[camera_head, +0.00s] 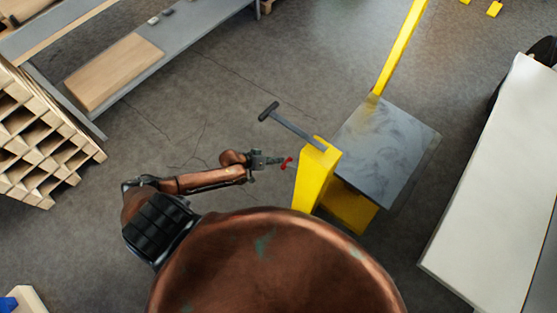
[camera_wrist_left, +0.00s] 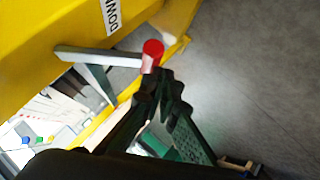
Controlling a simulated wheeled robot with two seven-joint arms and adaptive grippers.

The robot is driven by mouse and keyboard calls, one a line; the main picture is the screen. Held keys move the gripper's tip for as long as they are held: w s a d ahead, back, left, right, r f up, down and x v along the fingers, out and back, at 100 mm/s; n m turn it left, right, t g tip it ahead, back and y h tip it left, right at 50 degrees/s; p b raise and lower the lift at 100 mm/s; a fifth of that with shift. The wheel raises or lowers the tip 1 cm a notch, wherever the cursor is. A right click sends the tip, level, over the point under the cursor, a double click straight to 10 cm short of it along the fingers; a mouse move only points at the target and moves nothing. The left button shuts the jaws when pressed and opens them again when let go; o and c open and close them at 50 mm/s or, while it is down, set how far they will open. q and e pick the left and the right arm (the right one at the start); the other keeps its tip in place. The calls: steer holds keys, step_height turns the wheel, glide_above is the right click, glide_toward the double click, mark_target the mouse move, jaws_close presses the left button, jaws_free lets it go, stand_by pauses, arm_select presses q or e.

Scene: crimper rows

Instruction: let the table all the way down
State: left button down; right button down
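The lift table has a grey top (camera_head: 385,150) and a yellow post (camera_head: 316,178). In the left wrist view its yellow body (camera_wrist_left: 60,35) carries a label (camera_wrist_left: 113,14) reading DOWN. My left gripper (camera_head: 277,160) is at the knob. In the wrist view its dark fingertips (camera_wrist_left: 160,82) are close together, just below the knob. Whether they grip it is unclear. My right gripper is out of view.
A grey T-handle (camera_head: 290,125) sticks out from the post, above my left gripper. A white table (camera_head: 495,180) stands at the right. A wooden rack (camera_head: 40,140) and a long bench (camera_head: 185,45) are at the left. The floor (camera_head: 200,110) between is clear.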

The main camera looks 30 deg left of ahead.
arm_select(q)
steer(key=shift+s+d+f, duration=0.1)
steer(key=shift+s+d, duration=0.1)
steer(key=shift+d, duration=0.05)
steer(key=s+a+r+p, duration=0.1)
steer(key=s+a+r, duration=0.4)
steer(key=a+r, duration=0.2)
steer(key=a, duration=0.2)
steer(key=shift+s+a+r, duration=0.25)
steer(key=shift+s+a, duration=0.05)
steer(key=shift+s, duration=0.1)
steer(key=shift+f, duration=0.1)
steer(key=s+a+f+y, duration=0.25)
steer(key=a+f, duration=0.35)
steer(key=f, duration=0.5)
steer(key=s+a+f+m+g+y, duration=0.1)
steer(key=s+a+f+g+y, duration=0.15)
steer(key=s+f, duration=0.9)
steer(key=s+d+f+g, duration=0.2)
steer(key=s+d+f, duration=0.3)
steer(key=s, duration=0.5)
steer(key=s+d+f+m+g, duration=0.1)
steer(key=s+d+f, duration=0.4)
steer(key=s, duration=0.4)
steer(key=s+d+f+m+g+y, duration=0.1)
steer(key=s+d+f, duration=0.4)
steer(key=s, duration=0.5)
steer(key=shift+s+d+f+g, duration=0.15)
steer(key=shift+s+f+g, duration=0.2)
steer(key=shift+f+g, duration=0.55)
